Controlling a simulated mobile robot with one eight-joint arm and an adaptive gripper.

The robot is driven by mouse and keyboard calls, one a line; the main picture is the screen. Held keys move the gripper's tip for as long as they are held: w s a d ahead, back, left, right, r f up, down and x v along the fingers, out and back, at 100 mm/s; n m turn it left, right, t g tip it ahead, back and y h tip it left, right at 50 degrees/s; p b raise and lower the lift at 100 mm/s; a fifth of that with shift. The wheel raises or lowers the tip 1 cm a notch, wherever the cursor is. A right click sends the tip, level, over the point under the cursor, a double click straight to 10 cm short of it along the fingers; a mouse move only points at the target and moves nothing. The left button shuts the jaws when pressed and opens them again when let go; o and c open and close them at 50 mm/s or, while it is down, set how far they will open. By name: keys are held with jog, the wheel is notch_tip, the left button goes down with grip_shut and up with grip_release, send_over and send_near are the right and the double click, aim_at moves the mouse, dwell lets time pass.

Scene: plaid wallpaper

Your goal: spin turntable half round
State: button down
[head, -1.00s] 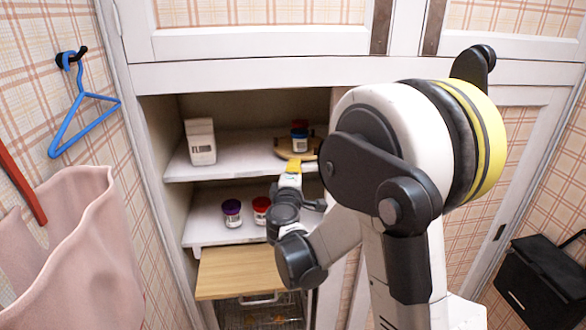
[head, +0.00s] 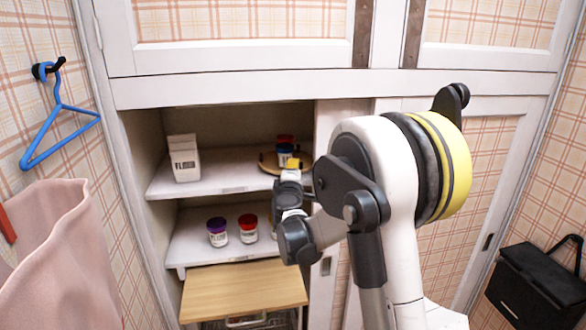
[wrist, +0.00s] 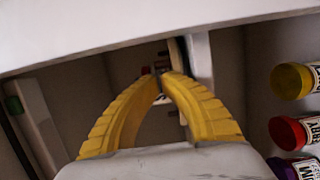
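The turntable (head: 268,164) is a tan round disc on the upper shelf, right side. A blue jar with a red lid (head: 285,148) stands on it. My gripper (head: 293,163) has yellow fingers and is in front of the turntable's near edge, partly hiding it and the jar's base. I cannot tell whether it touches the disc. In the wrist view my gripper (wrist: 160,77) has its fingertips close together, with nothing visible held.
A white flour box (head: 185,160) stands left on the upper shelf. Purple-lidded (head: 217,233) and red-lidded (head: 248,229) jars stand on the shelf below; a yellow-lidded jar (wrist: 291,80) shows in the wrist view. A wooden board (head: 243,291) juts out beneath. The sliding door panel (head: 335,230) bounds the right.

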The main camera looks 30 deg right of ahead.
jog(key=d, duration=0.3)
jog(key=shift+s+d, duration=0.15)
dwell(1.2)
